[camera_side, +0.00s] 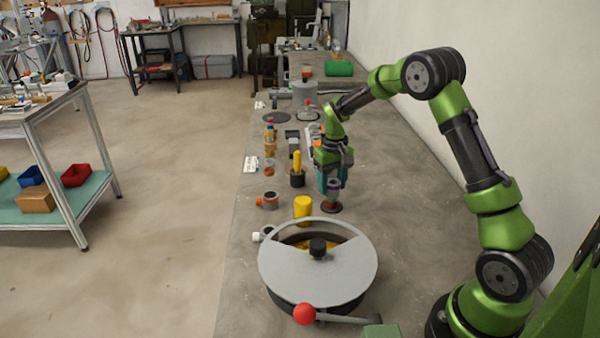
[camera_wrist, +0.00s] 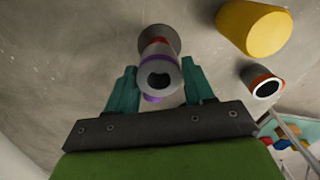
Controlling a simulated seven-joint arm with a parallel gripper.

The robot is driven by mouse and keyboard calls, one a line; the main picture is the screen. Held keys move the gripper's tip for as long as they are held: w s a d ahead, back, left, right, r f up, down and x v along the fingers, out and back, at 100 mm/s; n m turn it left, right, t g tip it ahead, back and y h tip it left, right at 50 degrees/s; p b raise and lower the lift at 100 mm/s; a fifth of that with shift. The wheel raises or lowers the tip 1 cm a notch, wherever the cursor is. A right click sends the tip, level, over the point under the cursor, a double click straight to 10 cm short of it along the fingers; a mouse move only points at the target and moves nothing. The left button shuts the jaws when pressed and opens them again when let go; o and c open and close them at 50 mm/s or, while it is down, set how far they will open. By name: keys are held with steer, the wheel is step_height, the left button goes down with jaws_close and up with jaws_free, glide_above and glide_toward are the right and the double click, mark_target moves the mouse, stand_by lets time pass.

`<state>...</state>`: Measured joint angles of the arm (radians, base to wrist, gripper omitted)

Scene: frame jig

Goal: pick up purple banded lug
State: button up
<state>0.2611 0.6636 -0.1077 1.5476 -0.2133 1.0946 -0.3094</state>
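The purple banded lug (camera_wrist: 160,74) is a grey hollow cylinder with purple bands, a reddish stripe and a wider dark end. In the wrist view its dark opening faces the camera, and it sits between the two teal fingers of my gripper (camera_wrist: 160,85). The fingers lie close along both sides; whether they press on it is unclear. In the side view my gripper (camera_side: 333,182) points down over the bench, with purple showing between the fingers. A dark red round base (camera_side: 331,207) shows just below, at bench level.
A large round grey drum (camera_side: 318,275) with a red-knobbed lever (camera_side: 304,314) is in front. A yellow peg in a dark holder (camera_side: 297,168) stands behind. Bench right of my gripper is clear.

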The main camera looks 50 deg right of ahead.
steer(key=c, duration=0.7)
steer(key=shift+r, duration=0.15)
steer(key=shift+r, duration=0.55)
step_height(320, 180, up, 2)
steer(key=shift+r, duration=0.25)
steer(key=shift+s+a+r, duration=0.55)
steer(key=shift+s+a, duration=0.35)
steer(key=shift+s, duration=1.6)
steer(key=shift+s+a+r, duration=0.5)
steer(key=shift+s+a, duration=0.35)
steer(key=shift+s, duration=1.7)
steer(key=shift+s+a+r, duration=0.55)
steer(key=shift+s+a, duration=0.35)
steer(key=shift+s, duration=1.6)
